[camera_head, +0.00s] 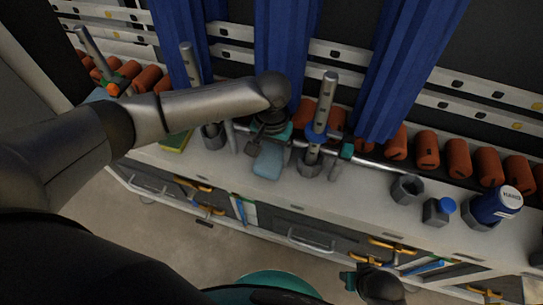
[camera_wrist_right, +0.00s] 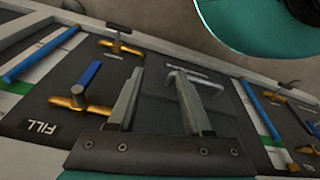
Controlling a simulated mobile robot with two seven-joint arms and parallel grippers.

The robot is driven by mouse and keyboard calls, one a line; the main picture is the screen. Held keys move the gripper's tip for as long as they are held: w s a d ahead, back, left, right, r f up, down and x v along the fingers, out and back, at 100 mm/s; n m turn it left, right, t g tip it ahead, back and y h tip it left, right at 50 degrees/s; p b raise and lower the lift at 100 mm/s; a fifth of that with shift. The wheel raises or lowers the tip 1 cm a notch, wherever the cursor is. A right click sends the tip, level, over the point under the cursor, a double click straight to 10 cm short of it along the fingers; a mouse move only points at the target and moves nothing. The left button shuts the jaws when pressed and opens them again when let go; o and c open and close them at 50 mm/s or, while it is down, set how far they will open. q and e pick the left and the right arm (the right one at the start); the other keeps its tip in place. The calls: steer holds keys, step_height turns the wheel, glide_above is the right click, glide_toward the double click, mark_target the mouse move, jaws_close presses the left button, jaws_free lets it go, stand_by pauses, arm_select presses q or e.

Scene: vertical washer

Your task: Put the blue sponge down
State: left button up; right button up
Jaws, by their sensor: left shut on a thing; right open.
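The light blue sponge (camera_head: 268,162) is at the front part of the white counter in the head view, below my left wrist. My left gripper (camera_head: 262,146) comes down from above and is shut on the sponge's upper end. The arm and wrist partly hide the grip, and I cannot tell whether the sponge touches the counter. In the right wrist view, my right gripper (camera_wrist_right: 155,85) is open and empty, in front of the dark drawer fronts.
Grey holders with metal posts (camera_head: 310,165) stand close to the right of the sponge. A yellow-green sponge (camera_head: 176,142) lies to the left. Orange cylinders (camera_head: 427,149) line the back, under blue hanging cloths (camera_head: 283,50). A blue container (camera_head: 496,204) stands at the right.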

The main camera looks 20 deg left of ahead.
arm_select(q)
steer(key=shift+f+p, duration=0.2)
steer(key=shift+p, duration=0.2)
steer(key=shift+f, duration=0.2)
arm_select(e)
steer(key=shift+s+d+f, duration=0.2)
steer(key=shift+s+f, duration=0.05)
steer(key=shift+f, duration=0.2)
steer(key=shift+s+d+f, duration=0.15)
steer(key=shift+s+f, duration=0.05)
steer(key=shift+f, duration=0.25)
arm_select(q)
steer(key=o, duration=1)
steer(key=shift+o, duration=0.2)
steer(key=shift+f, duration=0.1)
arm_select(e)
steer(key=shift+f, duration=0.1)
